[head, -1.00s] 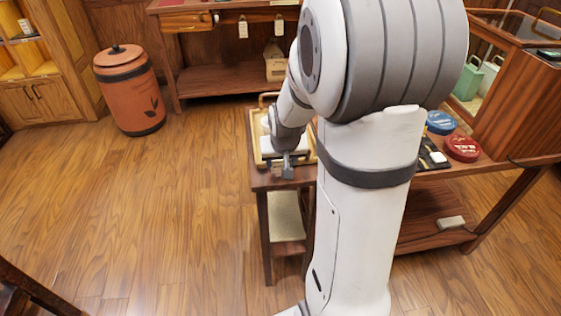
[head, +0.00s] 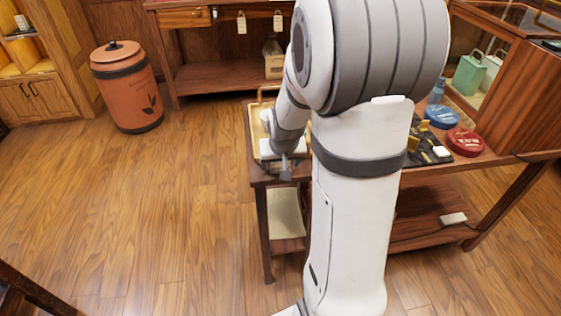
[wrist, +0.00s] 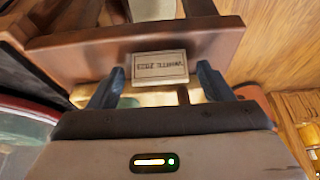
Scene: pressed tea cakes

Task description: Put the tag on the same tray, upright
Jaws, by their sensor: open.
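The tag (wrist: 160,67) is a small cream plate with dark lettering, upside down in the wrist view. It sits between the two spread fingers of my gripper (wrist: 158,85), with a visible gap at each side. A pale wooden strip (wrist: 150,98), which looks like part of the tray, shows just below the tag. In the head view the pale tray (head: 254,125) lies on a small side table, and my gripper (head: 286,172) is low at its front edge. My arm hides much of the tray, and the tag cannot be made out there. The tag's exact contact is unclear.
The side table's reddish edge (wrist: 130,42) runs across the wrist view. At right, a long table holds a blue tin (head: 441,117), a red tin (head: 465,142) and a dark tray of small items (head: 425,150). A terracotta bin (head: 127,88) stands left. The left floor is free.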

